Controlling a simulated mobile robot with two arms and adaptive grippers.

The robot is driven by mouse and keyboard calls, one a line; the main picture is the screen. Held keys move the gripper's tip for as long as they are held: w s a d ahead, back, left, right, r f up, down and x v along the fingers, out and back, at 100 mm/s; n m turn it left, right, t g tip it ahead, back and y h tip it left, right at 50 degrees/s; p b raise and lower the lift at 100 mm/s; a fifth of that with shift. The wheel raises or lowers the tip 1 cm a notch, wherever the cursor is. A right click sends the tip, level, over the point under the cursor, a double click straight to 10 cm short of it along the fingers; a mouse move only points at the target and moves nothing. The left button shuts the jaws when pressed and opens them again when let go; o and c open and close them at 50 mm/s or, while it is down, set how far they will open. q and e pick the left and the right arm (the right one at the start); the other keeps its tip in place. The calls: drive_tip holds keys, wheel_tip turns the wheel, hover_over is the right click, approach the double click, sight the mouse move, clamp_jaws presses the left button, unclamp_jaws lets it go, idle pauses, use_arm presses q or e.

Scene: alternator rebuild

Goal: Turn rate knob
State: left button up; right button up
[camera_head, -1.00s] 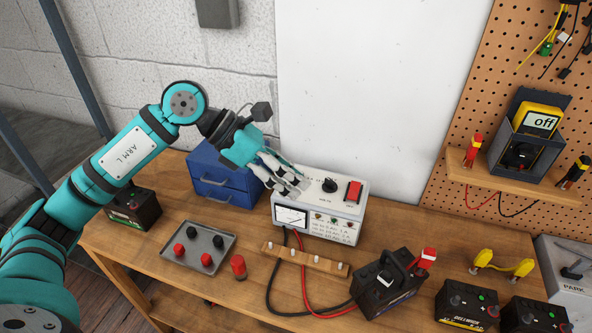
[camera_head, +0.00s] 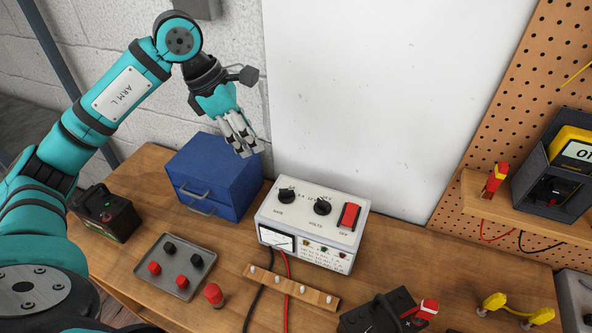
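The white charger box (camera_head: 300,228) stands on the wooden bench, with a meter on its front face. Two black knobs are on its top. The left one, the rate knob (camera_head: 286,195), has small, blurred lettering under it; the other, the volts knob (camera_head: 322,206), is to its right. A red switch (camera_head: 348,215) marked OFF is farther right. My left gripper (camera_head: 249,152) is in the air above the blue drawer box, up and left of the rate knob and apart from it. Its fingers point down, close together, with nothing seen between them. My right gripper is out of view.
The blue drawer box (camera_head: 214,173) stands left of the charger. A grey tray (camera_head: 178,287) with red and black caps, a wooden terminal strip (camera_head: 291,287) and a black battery (camera_head: 378,314) are nearer the front. A whiteboard (camera_head: 350,90) rises behind.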

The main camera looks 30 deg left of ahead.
use_arm(q)
drive_tip(key=p, duration=0.2)
approach(286, 190)
drive_tip(key=p+x, duration=0.3)
drive_tip(key=x, duration=0.5)
drive_tip(key=shift+w+d+f, duration=0.15)
drive_tip(key=shift+f, duration=0.3)
clamp_jaws()
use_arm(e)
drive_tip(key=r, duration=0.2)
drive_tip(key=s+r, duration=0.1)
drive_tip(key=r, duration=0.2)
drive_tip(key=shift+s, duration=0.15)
